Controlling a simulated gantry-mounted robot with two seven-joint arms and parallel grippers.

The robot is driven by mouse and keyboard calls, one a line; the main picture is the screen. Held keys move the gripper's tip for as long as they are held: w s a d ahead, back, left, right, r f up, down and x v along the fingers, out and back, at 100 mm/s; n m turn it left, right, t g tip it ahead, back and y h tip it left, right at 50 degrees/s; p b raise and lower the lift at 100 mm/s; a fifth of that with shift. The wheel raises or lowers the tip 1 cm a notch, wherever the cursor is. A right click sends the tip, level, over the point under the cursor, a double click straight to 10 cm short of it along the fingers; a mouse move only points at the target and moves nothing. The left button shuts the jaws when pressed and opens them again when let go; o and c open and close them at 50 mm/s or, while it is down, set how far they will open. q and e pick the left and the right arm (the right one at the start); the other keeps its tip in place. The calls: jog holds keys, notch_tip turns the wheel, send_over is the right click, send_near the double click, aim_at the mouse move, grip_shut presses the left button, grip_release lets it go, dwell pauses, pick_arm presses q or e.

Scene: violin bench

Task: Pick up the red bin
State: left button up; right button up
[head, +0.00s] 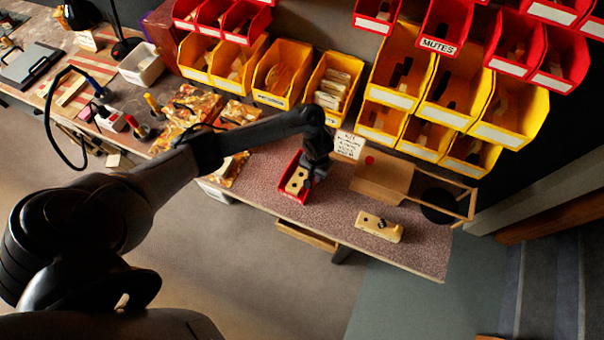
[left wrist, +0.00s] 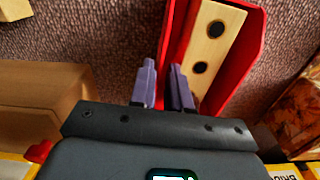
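The red bin (head: 285,187) sits on the speckled mat of the bench in the head view. It holds a pale wooden block with dark round holes (head: 297,180). In the left wrist view the bin (left wrist: 239,72) is at the upper right, with the block (left wrist: 212,45) inside. My left gripper (left wrist: 163,88) has one finger on each side of the bin's near wall, with only the wall's thickness between them. In the head view my left gripper (head: 315,172) hides the bin's right side. My right gripper is not in view.
Right of the bin are a wooden box (head: 384,178), a small sign (head: 349,144) and a loose wooden block (head: 380,226). Yellow bins (head: 330,84) and red bins line the back wall.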

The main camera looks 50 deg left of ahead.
pick_arm(q)
jog(key=shift+f+b, duration=0.4)
jog(key=shift+f, duration=1.15)
grip_shut()
jog(key=shift+r, duration=0.1)
